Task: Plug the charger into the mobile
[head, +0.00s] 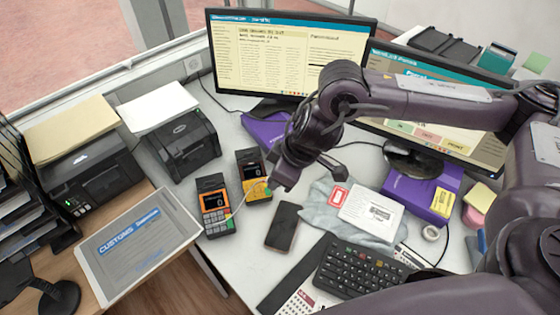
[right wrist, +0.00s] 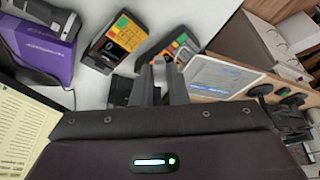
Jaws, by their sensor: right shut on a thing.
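The mobile, a dark phone (head: 283,226), lies flat on the white counter in the head view, left of the keyboard. My right gripper (head: 272,187) is above the counter, up and to the left of the phone and apart from it. It is shut on the charger, which is mostly hidden by the fingers. A thin pale charger cable (head: 243,198) curves from the fingertips toward the orange card terminal. In the right wrist view the two fingers (right wrist: 164,72) are close together. My left gripper is in neither view.
An orange card terminal (head: 215,207) and a yellow one (head: 252,175) stand left of the phone. A keyboard (head: 362,273), a grey cloth (head: 325,205) and a white card box (head: 371,212) lie to its right. Monitors (head: 290,55) stand behind.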

